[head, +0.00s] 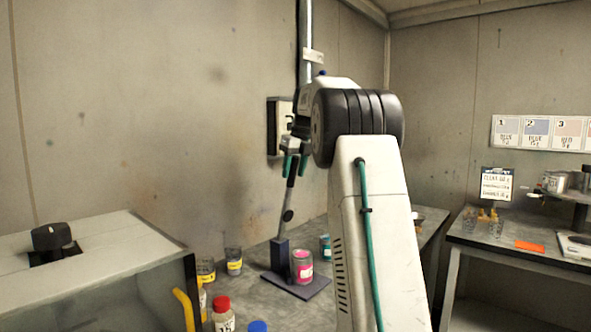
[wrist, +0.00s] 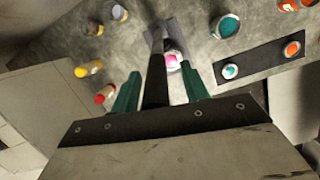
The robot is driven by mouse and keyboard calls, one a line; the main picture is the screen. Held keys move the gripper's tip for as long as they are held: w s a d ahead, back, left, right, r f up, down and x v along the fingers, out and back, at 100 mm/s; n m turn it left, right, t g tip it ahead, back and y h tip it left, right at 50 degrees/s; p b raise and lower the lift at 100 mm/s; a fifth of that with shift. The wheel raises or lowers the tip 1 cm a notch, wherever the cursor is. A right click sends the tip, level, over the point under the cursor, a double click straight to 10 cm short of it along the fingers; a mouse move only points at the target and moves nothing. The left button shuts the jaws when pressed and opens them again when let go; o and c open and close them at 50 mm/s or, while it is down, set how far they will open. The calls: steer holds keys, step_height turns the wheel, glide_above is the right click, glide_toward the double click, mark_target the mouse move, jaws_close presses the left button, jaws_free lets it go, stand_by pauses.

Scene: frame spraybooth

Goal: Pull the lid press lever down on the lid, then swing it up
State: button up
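The lid press stands on the bench with a dark flat base (head: 318,289) and a short post (head: 281,256). Its lever (head: 288,213) points steeply up from the post, raised clear of the can. A pink-labelled can (head: 303,268) stands on the base; its round pink-and-white top (wrist: 173,60) shows in the wrist view. My gripper (head: 295,167) is at the lever's upper end. In the wrist view the green fingers of my gripper (wrist: 160,92) stand apart, with the dark lever (wrist: 156,82) between them and gaps on both sides. My arm hides part of the bench.
Yellow-labelled jars (head: 234,262), a red-capped bottle (head: 222,313) and a teal can (head: 325,247) stand around the press. A wall box (head: 278,127) is behind my gripper. A grey cabinet (head: 95,262) is at left, a second bench (head: 515,255) at right.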

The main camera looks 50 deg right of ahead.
steer(key=shift+w+a+r, duration=0.1)
steer(key=shift+a, duration=0.1)
steer(key=shift+v, duration=3.85)
